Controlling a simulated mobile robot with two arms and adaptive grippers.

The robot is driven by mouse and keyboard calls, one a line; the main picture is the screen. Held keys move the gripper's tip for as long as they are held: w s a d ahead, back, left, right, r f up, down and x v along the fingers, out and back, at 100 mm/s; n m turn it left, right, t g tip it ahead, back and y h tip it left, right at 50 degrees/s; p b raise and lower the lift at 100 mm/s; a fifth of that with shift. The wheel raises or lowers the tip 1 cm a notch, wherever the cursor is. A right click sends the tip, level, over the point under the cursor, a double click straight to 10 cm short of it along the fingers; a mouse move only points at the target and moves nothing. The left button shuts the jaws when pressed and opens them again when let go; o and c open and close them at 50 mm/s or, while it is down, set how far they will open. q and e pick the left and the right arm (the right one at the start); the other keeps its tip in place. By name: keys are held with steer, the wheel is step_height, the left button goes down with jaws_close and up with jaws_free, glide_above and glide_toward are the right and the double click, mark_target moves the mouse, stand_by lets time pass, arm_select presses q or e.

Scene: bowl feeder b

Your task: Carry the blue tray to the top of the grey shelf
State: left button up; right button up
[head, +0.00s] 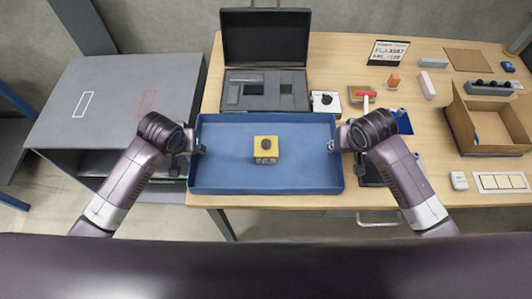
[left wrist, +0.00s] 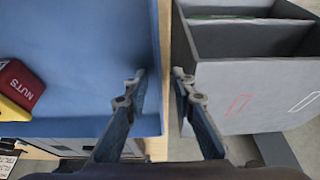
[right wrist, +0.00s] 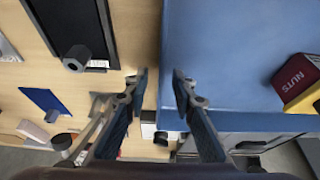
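The blue tray (head: 215,179) is at the table's front left, level, with a yellow-and-red nuts box (head: 266,147) in it. Whether it touches the table cannot be told. The grey shelf (head: 115,90) stands left of the table; its top is bare but for white and red outlines. My left gripper (left wrist: 160,74) is at the tray's left wall, one finger inside and one outside, with a visible gap between the fingertips. My right gripper (right wrist: 160,74) straddles the right wall likewise, its fingertips apart. Contact with the walls is not clear.
An open black case (head: 265,80) stands just behind the tray. Small items, a red-headed tool (head: 365,98) and a cardboard box (head: 480,145) lie to the right. The shelf's side stands close beside my left gripper.

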arm_select(q)
steer(key=shift+c, duration=0.5)
arm_select(e)
steer(key=shift+c, duration=0.5)
arm_select(q)
jaws_close()
arm_select(e)
jaws_close()
arm_select(q)
steer(key=shift+w+r, duration=0.1)
steer(key=shift+r, duration=0.05)
arm_select(e)
steer(key=shift+w+r, duration=0.1)
steer(key=shift+r, duration=0.05)
